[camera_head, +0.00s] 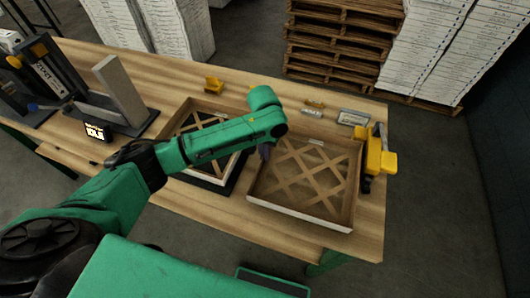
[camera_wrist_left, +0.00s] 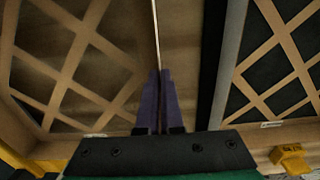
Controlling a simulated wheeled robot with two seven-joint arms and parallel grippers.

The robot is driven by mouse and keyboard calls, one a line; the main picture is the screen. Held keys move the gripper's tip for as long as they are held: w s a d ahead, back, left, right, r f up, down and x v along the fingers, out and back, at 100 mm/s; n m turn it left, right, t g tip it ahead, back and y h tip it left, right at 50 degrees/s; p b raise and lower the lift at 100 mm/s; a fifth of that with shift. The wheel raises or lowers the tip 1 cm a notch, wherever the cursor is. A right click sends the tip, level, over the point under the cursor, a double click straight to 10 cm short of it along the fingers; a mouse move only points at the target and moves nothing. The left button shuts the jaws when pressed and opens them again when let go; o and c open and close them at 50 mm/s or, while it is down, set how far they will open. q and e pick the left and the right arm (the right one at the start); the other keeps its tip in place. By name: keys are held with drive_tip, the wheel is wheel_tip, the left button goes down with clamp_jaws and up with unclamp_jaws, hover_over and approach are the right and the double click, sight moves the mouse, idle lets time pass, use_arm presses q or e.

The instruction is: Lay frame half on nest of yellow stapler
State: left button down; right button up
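A square cardboard frame half (camera_head: 298,211) with a crossed lattice and pale outer walls is at the table's right, beside the yellow stapler (camera_head: 375,160). My left gripper (camera_head: 265,152) is at its left wall. In the left wrist view, the purple fingers (camera_wrist_left: 160,100) are close together on a thin wall edge (camera_wrist_left: 155,35) of this frame half. Whether it rests fully on the surface below cannot be told. A second lattice frame (camera_head: 180,122) lies to the left on a dark nest (camera_head: 235,178); it shows at right in the wrist view (camera_wrist_left: 285,75). My right gripper is not in view.
The wooden table (camera_head: 290,240) has free room in front of the frames. A small yellow object (camera_head: 213,85), small labels and a grey plate (camera_head: 352,118) sit behind. A dark device with a grey upright (camera_head: 122,92) stands at left. Pallets (camera_head: 335,45) are beyond the table.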

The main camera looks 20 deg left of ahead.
use_arm(q)
drive_tip(key=shift+w+f+b, duration=0.15)
drive_tip(key=shift+f+b, duration=0.3)
drive_tip(key=shift+f, duration=0.5)
drive_tip(key=shift+w+f, duration=0.3)
drive_tip(key=shift+w, duration=0.05)
drive_tip(key=shift+s+r, duration=0.25)
drive_tip(key=shift+s, duration=0.05)
use_arm(e)
drive_tip(key=shift+w+f, duration=0.15)
drive_tip(key=shift+f, duration=0.95)
use_arm(q)
drive_tip(key=shift+f, duration=0.1)
use_arm(e)
drive_tip(key=shift+r, duration=0.1)
use_arm(q)
drive_tip(key=shift+w+f, duration=0.15)
drive_tip(key=shift+f, duration=0.05)
use_arm(e)
drive_tip(key=shift+w+r, duration=0.1)
drive_tip(key=shift+r, duration=0.1)
use_arm(q)
drive_tip(key=c, duration=1.4)
unclamp_jaws()
drive_tip(key=shift+o, duration=0.2)
